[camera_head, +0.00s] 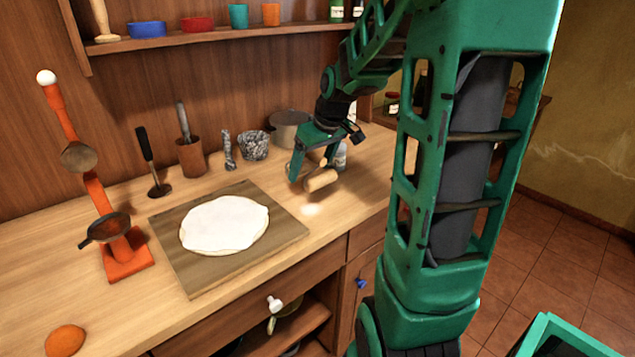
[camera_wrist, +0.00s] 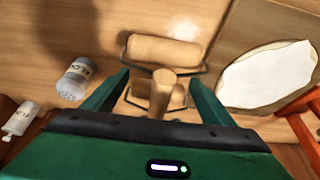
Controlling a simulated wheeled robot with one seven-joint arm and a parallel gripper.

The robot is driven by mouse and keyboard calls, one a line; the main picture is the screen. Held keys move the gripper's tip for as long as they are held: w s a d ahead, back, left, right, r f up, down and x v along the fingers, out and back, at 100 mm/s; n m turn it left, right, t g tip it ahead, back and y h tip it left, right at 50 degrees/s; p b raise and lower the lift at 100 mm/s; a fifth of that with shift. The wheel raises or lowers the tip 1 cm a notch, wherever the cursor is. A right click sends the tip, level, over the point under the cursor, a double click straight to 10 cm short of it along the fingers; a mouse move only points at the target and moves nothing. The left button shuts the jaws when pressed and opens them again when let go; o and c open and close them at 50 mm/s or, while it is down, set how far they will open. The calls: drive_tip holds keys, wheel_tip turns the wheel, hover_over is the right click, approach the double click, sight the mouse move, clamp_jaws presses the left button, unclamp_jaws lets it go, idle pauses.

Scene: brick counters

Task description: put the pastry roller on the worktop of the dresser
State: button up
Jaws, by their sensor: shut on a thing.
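The pastry roller (camera_head: 321,180) is pale wood with a thick cylinder. My gripper (camera_head: 308,172) is shut on it, over the right part of the dresser's worktop (camera_head: 350,188). In the wrist view the roller (camera_wrist: 165,51) lies crosswise beyond my fingertips, with wire arms at its ends. Its wooden handle stands between the fingers of my gripper (camera_wrist: 160,78). The roller is very near the worktop, but I cannot tell whether it touches. My fingers hide part of it in the head view.
A board (camera_head: 285,230) with rolled dough (camera_head: 224,223) lies left of the roller. A grey pot (camera_head: 289,128), crumpled foil-like cup (camera_head: 253,145) and utensil holder (camera_head: 190,157) stand behind. A labelled shaker (camera_wrist: 74,80) stands near my left finger. An orange stand (camera_head: 126,258) is further left.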

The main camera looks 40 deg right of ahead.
drive_tip(key=d, duration=0.1)
drive_tip(key=d+f, duration=0.2)
drive_tip(key=shift+w+d+f, duration=0.2)
drive_tip(key=shift+w+d, duration=0.1)
drive_tip(key=shift+f, duration=1.9)
drive_tip(key=shift+f, duration=0.25)
